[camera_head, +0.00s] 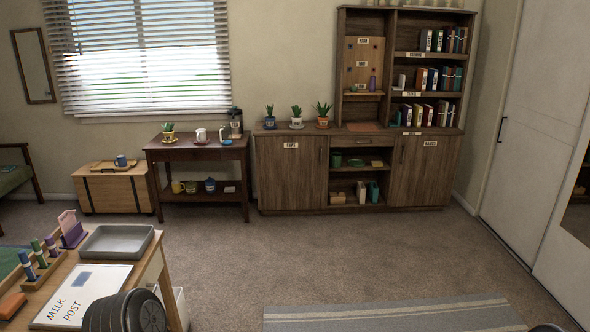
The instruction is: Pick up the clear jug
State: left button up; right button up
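I cannot clearly make out a clear jug. A small pale vessel with a handle (200,135) stands on top of the dark wooden side table (178,153) by the far wall, left of a dark upright appliance (236,123). It is too small to tell whether it is see-through. Neither gripper shows in the head view. Both are out of sight.
A desk (153,283) with a grey tray (93,241) and a white board (62,305) stands at lower left. A wooden chest (110,195) and a cabinet (292,172) flank the side table. Open carpet (330,255) lies between, with a striped rug (390,317) nearer.

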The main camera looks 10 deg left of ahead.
aim_at(226, 131)
jog(key=i+u, duration=0.35)
jog(key=i, duration=1.95)
jog(key=i+z, duration=0.1)
jog(key=i, duration=2.45)
jog(key=i+l+u, duration=0.3)
jog(key=i+l, duration=0.15)
jog(key=i, duration=0.25)
jog(key=i+l+u, duration=0.35)
jog(key=i+l, duration=0.3)
